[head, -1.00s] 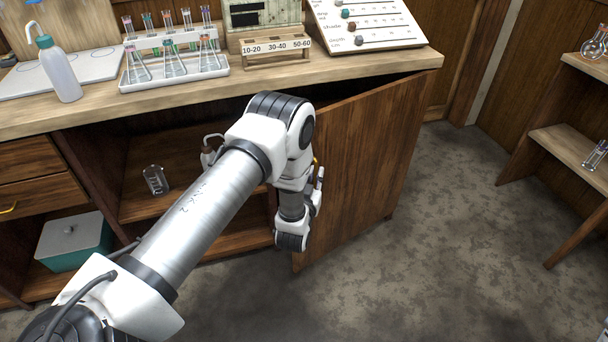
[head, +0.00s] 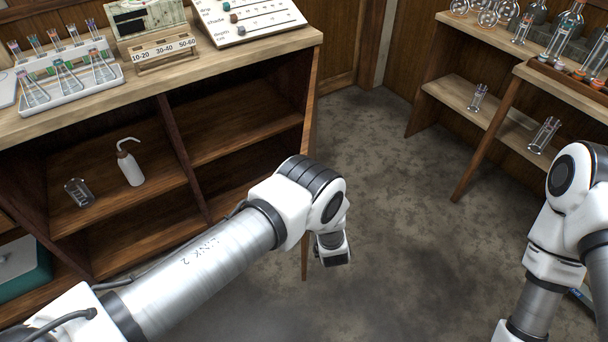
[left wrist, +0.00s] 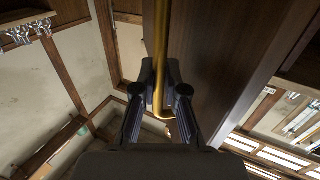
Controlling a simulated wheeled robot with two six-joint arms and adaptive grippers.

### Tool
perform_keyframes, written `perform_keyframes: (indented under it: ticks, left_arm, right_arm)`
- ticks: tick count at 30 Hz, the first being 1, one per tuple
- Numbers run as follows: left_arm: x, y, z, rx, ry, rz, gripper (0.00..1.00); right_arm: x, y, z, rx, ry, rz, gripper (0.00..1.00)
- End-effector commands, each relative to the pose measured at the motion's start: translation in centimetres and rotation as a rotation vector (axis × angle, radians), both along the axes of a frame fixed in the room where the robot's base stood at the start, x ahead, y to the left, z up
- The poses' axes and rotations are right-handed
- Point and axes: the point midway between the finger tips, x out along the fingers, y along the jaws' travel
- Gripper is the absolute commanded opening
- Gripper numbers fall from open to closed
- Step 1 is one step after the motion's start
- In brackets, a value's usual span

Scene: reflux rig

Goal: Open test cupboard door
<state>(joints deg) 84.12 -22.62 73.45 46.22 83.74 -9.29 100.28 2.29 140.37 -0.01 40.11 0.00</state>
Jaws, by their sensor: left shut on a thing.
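The brown wooden cupboard door (head: 310,120) stands wide open, seen nearly edge-on at the cupboard's right end in the head view. Its dark panel (left wrist: 210,60) fills the upper middle of the left wrist view. My left gripper (left wrist: 161,75) is shut on the door's brass bar handle (left wrist: 162,40), with a finger on each side of the bar. In the head view my left arm crosses in front of the cupboard and hides the fingers and the handle. The cupboard's inside (head: 225,120) is exposed. My right arm shows at the right edge, but its gripper is not visible.
A white wash bottle (head: 130,167) and a glass beaker (head: 78,192) stand on the cupboard shelf. The worktop (head: 215,66) above carries a tube rack (head: 70,88). Shelving with glassware (head: 545,123) stands at the right. The grey floor (head: 390,190) between is clear.

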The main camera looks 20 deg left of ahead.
Motion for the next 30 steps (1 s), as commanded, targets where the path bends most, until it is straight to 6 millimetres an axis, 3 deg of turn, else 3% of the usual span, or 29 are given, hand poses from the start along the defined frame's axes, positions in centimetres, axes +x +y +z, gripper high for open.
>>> perform_keyframes:
  ticks: [3,15,16,17,30]
  left_arm:
    - [0.31,-0.62,0.30,0.000,-0.004,0.000,0.00]
    - [0.47,-0.80,0.14,0.001,-0.006,0.000,0.00]
    - [0.47,-0.80,0.14,0.001,-0.006,0.000,0.14]
    - [0.47,-0.80,0.15,0.001,-0.006,0.000,0.22]
    - [0.38,-0.82,0.03,0.001,-0.003,0.000,0.22]
  right_arm:
    - [-0.01,-0.01,0.80,0.000,0.000,0.000,0.56]
    - [-0.02,0.00,0.78,0.000,0.000,0.000,0.56]
    - [-0.02,0.00,0.78,0.000,0.000,0.000,0.56]
    - [-0.02,0.00,0.78,0.000,0.000,0.000,0.56]
    - [-0.01,-0.01,0.77,0.000,0.000,0.000,0.56]
